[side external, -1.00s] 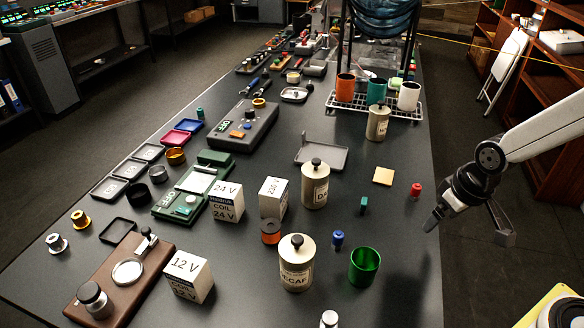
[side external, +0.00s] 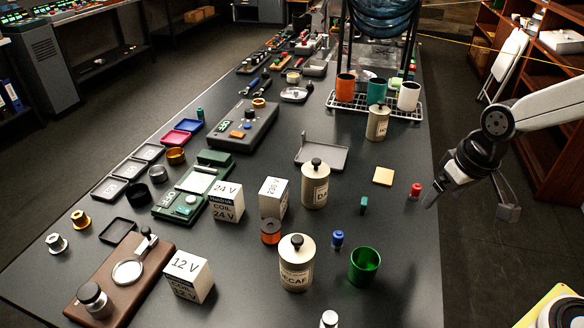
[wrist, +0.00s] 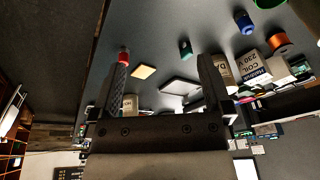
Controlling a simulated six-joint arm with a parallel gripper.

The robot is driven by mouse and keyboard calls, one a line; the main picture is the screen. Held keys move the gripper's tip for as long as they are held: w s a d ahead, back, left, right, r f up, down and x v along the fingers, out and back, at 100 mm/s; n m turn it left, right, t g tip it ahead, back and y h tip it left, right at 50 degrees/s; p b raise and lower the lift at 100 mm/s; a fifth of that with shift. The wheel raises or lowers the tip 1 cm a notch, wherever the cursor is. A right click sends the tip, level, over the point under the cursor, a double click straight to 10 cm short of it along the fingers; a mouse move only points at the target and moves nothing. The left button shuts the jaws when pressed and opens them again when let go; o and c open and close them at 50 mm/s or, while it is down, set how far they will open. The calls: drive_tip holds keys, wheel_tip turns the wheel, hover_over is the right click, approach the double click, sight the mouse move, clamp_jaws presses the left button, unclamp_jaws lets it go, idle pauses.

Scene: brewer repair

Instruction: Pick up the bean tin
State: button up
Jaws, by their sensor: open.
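Three cream tins with black knobs stand upright on the dark table in the side view. The tin marked "ECAF" (side external: 296,268) is at the front. The tin whose label begins "DA" (side external: 315,186) stands mid-table, and a third tin (side external: 377,125) stands farther back near the rack. My gripper (side external: 431,202) is open and empty above the table's right edge, apart from all three. In the wrist view its fingers (wrist: 165,62) are spread. A tin (wrist: 130,105) shows partly behind the left finger, and another (wrist: 220,72) beside the right finger.
A red-topped part (side external: 415,190), a tan square (side external: 383,176), a blue part (side external: 337,238) and a green cup (side external: 365,265) stand near the tins. Coil boxes (side external: 273,197) and an orange spool (side external: 271,232) are close to the left.

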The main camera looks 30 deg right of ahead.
drive_tip(key=w+a+m+t+y, duration=0.1)
drive_tip(key=w+a+m+y, duration=0.3)
drive_tip(key=w+a+m, duration=0.75)
drive_tip(key=m+t+y, duration=0.2)
drive_tip(key=m+t, duration=0.1)
drive_tip(key=m, duration=1.2)
hover_over(276, 188)
drive_tip(key=s+d, duration=0.2)
drive_tip(key=d, duration=0.1)
drive_tip(key=shift+n, duration=0.25)
drive_tip(key=shift+s+a+f, duration=0.1)
drive_tip(key=shift+f, duration=1.2)
drive_tip(key=shift+s+a+f, duration=0.1)
drive_tip(key=shift+f, duration=1.2)
drive_tip(key=shift+x, duration=1.25)
drive_tip(key=shift+f, duration=0.1)
drive_tip(key=shift+x, duration=2.55)
drive_tip(key=shift+s, duration=0.1)
